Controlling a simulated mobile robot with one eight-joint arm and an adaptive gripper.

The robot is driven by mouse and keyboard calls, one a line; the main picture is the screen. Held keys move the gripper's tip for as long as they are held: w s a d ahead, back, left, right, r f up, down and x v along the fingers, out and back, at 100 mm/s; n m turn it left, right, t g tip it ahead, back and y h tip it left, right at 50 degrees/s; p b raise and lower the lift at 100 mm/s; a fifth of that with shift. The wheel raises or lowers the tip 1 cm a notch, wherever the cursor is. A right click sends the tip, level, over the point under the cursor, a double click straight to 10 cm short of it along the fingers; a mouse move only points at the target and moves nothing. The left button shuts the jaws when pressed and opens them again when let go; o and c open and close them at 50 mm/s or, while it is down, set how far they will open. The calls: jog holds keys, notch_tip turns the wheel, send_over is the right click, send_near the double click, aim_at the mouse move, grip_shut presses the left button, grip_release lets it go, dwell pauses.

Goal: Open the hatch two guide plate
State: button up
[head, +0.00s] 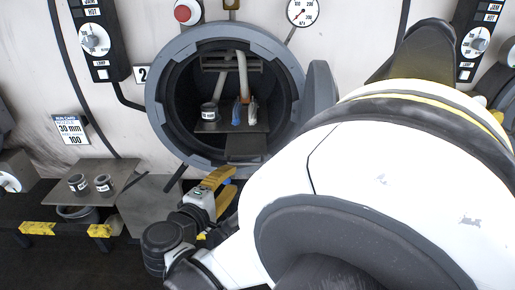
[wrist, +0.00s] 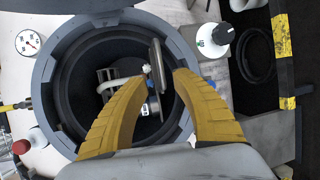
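Hatch two (head: 170,105) is a round grey opening beside a "2" label, with its door (head: 320,88) swung out to the right. Inside it is a flat grey plate, which seems to be the guide plate (head: 225,127); small items stand on it. In the wrist view the plate (wrist: 157,62) shows nearly edge-on, between the two yellow fingers. My gripper (head: 231,178) is just below and in front of the hatch's lower rim. In the wrist view my gripper (wrist: 162,76) is open, with a clear gap between the fingertips. I cannot tell whether either finger touches the plate.
A small labelled cup (head: 209,112) and a blue item (head: 237,111) stand on the plate inside, near pale pipes (head: 242,75). A gauge (head: 302,12) and a red button (head: 184,13) are above the hatch.

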jog(key=shift+b+x, duration=1.55)
jog(key=shift+x, duration=3.55)
grip_shut()
